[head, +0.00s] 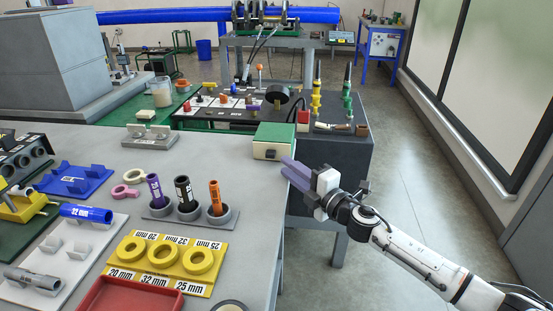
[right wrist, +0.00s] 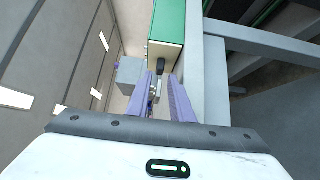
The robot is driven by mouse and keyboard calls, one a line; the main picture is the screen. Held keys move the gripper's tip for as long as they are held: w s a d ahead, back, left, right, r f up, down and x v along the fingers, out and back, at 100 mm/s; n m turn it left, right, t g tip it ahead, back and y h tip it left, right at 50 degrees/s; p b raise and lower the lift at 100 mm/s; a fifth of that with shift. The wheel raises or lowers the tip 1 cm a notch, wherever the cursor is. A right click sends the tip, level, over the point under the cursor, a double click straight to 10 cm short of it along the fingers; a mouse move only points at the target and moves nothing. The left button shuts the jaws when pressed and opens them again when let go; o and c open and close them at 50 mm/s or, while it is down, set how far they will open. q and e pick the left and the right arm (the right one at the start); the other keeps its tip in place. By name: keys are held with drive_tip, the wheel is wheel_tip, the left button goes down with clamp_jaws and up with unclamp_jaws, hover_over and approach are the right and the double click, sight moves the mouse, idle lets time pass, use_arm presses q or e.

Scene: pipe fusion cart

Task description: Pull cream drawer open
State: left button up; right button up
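A small green box (head: 275,134) with a cream drawer front (head: 259,151) sits at the far right corner of the grey table. A small dark handle is on the cream front; in the right wrist view the green box (right wrist: 168,22) shows with its cream drawer front (right wrist: 172,57) and dark handle (right wrist: 156,63). My right gripper (head: 286,167) is beside the table's right edge, its purple fingers pointing towards the drawer. In the wrist view the fingers (right wrist: 160,77) are apart and empty, with the handle just beyond their tips. My left gripper is out of view.
The grey table (head: 112,219) holds cups with coloured pipes (head: 185,195), a yellow ring tray (head: 205,278) and a red tray (head: 128,295) left of the gripper. A dark cabinet (head: 335,165) stands behind the drawer box. The floor at right is clear.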

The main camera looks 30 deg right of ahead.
sight(273, 157)
drive_tip(key=w, duration=0.4)
drive_tip(key=w+a, duration=0.1)
drive_tip(key=w, duration=0.1)
clamp_jaws()
